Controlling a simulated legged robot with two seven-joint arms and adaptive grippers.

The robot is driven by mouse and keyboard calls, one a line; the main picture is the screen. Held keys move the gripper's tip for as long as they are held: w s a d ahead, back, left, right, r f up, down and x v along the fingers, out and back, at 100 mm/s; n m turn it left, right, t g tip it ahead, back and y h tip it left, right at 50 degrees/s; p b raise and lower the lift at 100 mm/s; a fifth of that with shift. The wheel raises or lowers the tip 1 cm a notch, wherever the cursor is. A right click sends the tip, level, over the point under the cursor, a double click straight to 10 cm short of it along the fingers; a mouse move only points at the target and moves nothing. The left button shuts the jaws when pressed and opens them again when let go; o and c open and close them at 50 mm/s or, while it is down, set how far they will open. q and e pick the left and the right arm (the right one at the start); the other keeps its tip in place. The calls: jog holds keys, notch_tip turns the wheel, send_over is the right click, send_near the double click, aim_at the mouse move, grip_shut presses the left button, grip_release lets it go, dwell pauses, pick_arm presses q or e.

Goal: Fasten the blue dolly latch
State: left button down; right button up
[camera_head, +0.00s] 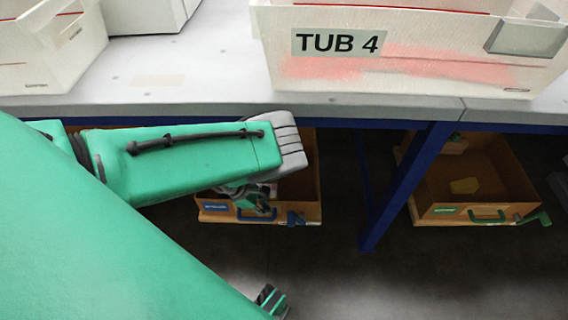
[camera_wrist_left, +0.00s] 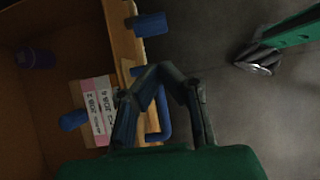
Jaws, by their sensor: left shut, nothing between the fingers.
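The blue latch (camera_head: 295,218) sits at the front right corner of a wooden dolly (camera_head: 308,170) under the bench. In the left wrist view the blue latch (camera_wrist_left: 150,24) shows near the top, sticking out past the dolly's edge. I cannot tell whether it is fastened. My left gripper (camera_head: 262,212) is by the dolly's front, left of the latch, partly covered by my forearm. In the left wrist view my left gripper (camera_wrist_left: 162,72) is shut and empty, its tips apart from the latch. The dolly's blue handle (camera_wrist_left: 165,115) lies partly behind the fingers.
A second wooden dolly (camera_head: 430,205) with a green handle (camera_head: 487,215) and green latch (camera_head: 540,218) stands to the right. A blue bench leg (camera_head: 405,185) stands between the dollies. A white tub marked TUB 4 (camera_head: 430,70) sits above.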

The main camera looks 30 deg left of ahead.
pick_arm(q)
jog(key=b+x, duration=0.5)
jog(key=x, duration=0.5)
jog(key=shift+a+f, duration=0.15)
jog(key=shift+a, duration=0.3)
